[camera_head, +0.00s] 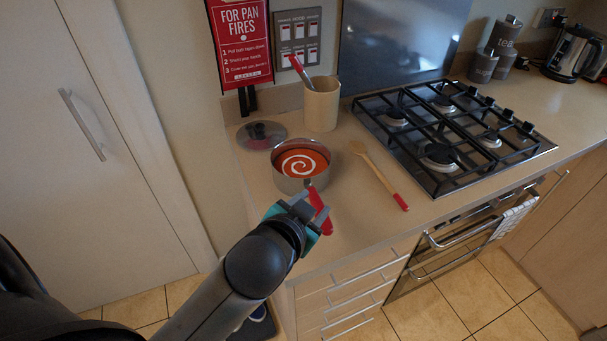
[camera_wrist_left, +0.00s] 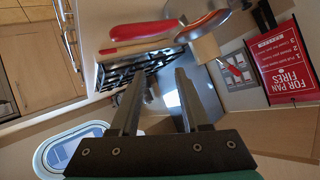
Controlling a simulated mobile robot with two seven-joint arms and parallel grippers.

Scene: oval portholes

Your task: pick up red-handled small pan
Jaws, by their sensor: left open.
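The small pan (camera_head: 292,181) stands upright on the counter, with red-orange soup and a white swirl inside. Its red handle (camera_head: 322,213) points toward the counter's front edge. My left gripper (camera_head: 303,200) is over the handle's left side in the head view and partly covers it. In the left wrist view its fingers (camera_wrist_left: 158,72) are apart with nothing between them. There the red handle (camera_wrist_left: 145,31) and part of the pan (camera_wrist_left: 203,23) lie beyond the fingertips. I cannot tell the exact gap. My right gripper is not in view.
A wooden utensil with a red end (camera_head: 382,179) lies right of the pan. A glass lid (camera_head: 261,135) and a utensil pot (camera_head: 321,105) stand behind it. The gas hob (camera_head: 450,132) is to the right. Bare counter (camera_head: 352,225) lies right of the handle.

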